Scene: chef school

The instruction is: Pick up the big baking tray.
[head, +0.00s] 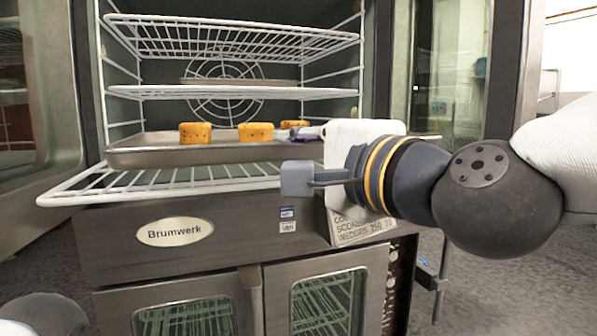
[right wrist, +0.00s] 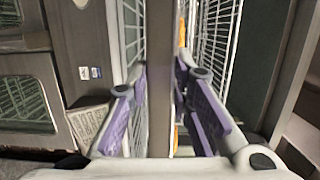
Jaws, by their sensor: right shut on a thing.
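The big baking tray (head: 215,154) is a shallow grey metal tray at the oven's open front, above a white wire rack that sticks out toward me. I cannot tell whether it touches the rack. Yellow-orange food pieces (head: 256,132) stand on it. My right gripper (head: 298,156) comes in from the right and is shut on the tray's near right edge. In the right wrist view, the tray's edge (right wrist: 160,80) runs between the two purple-padded fingers (right wrist: 162,108). The wrist hides the tray's right end in the head view. My left gripper is not in view.
White wire racks (head: 215,93) sit above the tray inside the oven, with a dark flat pan (head: 215,81) further back. The lower rack (head: 110,188) juts out under the tray. A label card (head: 360,228) leans on the oven front below my right wrist.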

